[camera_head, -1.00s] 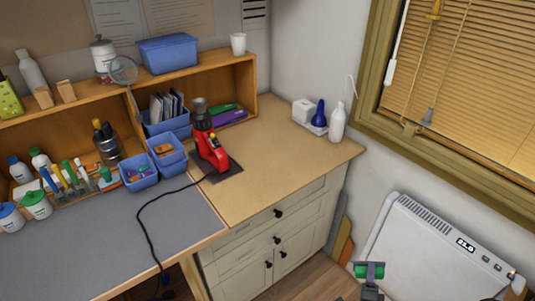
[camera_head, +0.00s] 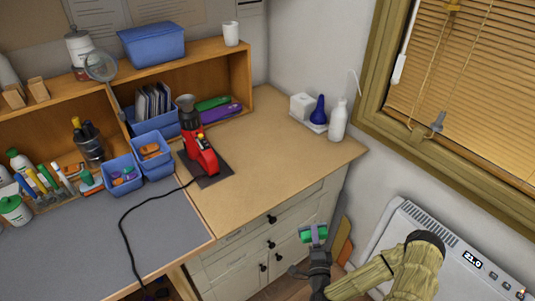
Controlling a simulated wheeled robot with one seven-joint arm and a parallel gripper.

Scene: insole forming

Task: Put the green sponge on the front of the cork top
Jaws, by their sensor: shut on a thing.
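The green sponge (camera_head: 319,231) is between the fingers of my gripper (camera_head: 313,234), which is shut on it. The gripper is in front of the cream cabinet, near its right side and lower in the picture than the cork top. The cork top (camera_head: 270,165) is the tan surface on that cabinet. Its front part is bare. The sponge is apart from the cork top, and the gripper fingers partly hide it.
A red heat tool (camera_head: 199,152) stands on a dark pad at the cork top's left, its black cord trailing over the grey mat (camera_head: 85,240). A white bottle (camera_head: 338,122) and a small tray stand at the back right. A white heater (camera_head: 470,262) stands at right.

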